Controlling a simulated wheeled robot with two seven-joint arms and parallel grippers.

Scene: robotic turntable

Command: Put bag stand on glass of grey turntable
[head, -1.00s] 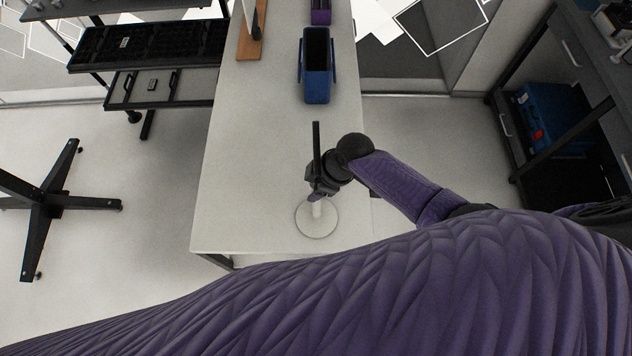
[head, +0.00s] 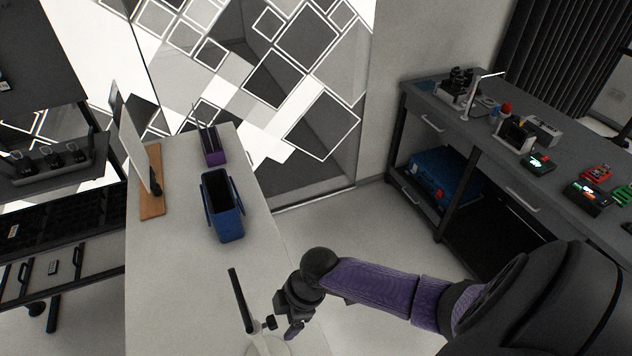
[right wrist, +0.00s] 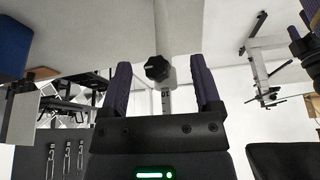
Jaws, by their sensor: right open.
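The bag stand has a white round base (head: 268,346), a dark upright bar (head: 241,300) and a black knob (head: 270,322). It stands on the white table near the bottom edge of the head view, partly cut off. My right gripper (head: 294,329) is open just right of the stand. In the right wrist view, the stand's pale post and black knob (right wrist: 157,69) show between the two purple fingers of the right gripper (right wrist: 163,84). I cannot tell whether the fingers touch the post. I cannot make out the grey turntable. My left gripper is out of view.
The white table (head: 170,290) also carries a blue bin (head: 226,222), a purple holder (head: 213,150) and a wooden-based board (head: 151,185). A dark workbench (head: 480,140) with devices stands at the right. Floor lies between the table and bench.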

